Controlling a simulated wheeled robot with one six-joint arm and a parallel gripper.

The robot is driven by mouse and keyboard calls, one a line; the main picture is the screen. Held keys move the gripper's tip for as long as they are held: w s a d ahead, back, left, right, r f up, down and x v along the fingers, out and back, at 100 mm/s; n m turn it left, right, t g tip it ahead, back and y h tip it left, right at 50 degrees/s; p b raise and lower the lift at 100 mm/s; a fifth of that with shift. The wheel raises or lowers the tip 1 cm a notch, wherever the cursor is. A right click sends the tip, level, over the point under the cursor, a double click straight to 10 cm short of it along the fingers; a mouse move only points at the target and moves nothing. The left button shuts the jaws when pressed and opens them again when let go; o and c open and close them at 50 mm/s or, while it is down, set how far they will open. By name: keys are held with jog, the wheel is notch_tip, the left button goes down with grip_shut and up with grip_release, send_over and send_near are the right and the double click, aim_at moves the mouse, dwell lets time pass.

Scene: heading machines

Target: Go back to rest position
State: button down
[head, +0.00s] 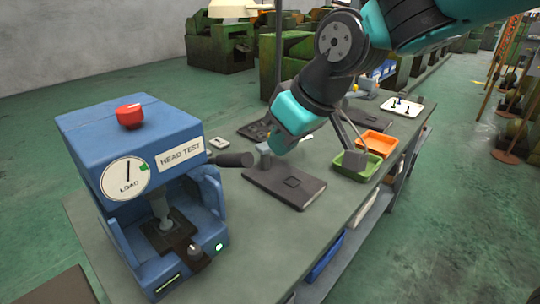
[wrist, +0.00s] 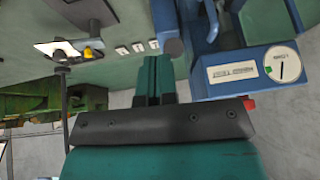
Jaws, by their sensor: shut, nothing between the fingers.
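My gripper (head: 280,142) is above the grey workbench (head: 255,225), between the blue press and the green tray, pointing down and to the left. In the wrist view its two dark teal fingers (wrist: 153,68) lie together with nothing held. A dark flat plate (head: 285,186) lies on the bench below and in front of my gripper. The blue HEAD TEST press (head: 125,120) stands to the left, with a red knob and a LOAD dial; it also shows in the wrist view (wrist: 232,84).
A green tray (head: 357,165) and an orange tray (head: 375,143) sit to the right, beside my arm. Green machines (head: 218,42) stand behind. The floor right of the bench is open.

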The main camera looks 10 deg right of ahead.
jog(key=shift+s+r, duration=0.1)
jog(key=shift+r, duration=0.15)
jog(key=shift+d, duration=0.1)
jog(key=s+d+f+g, duration=0.1)
jog(key=s+d+g, duration=0.1)
jog(key=s, duration=0.6)
jog(key=s+d+f+g, duration=0.2)
jog(key=s+d, duration=0.1)
jog(key=s, duration=0.6)
jog(key=shift+f+m, duration=0.25)
jog(key=shift+m, duration=0.15)
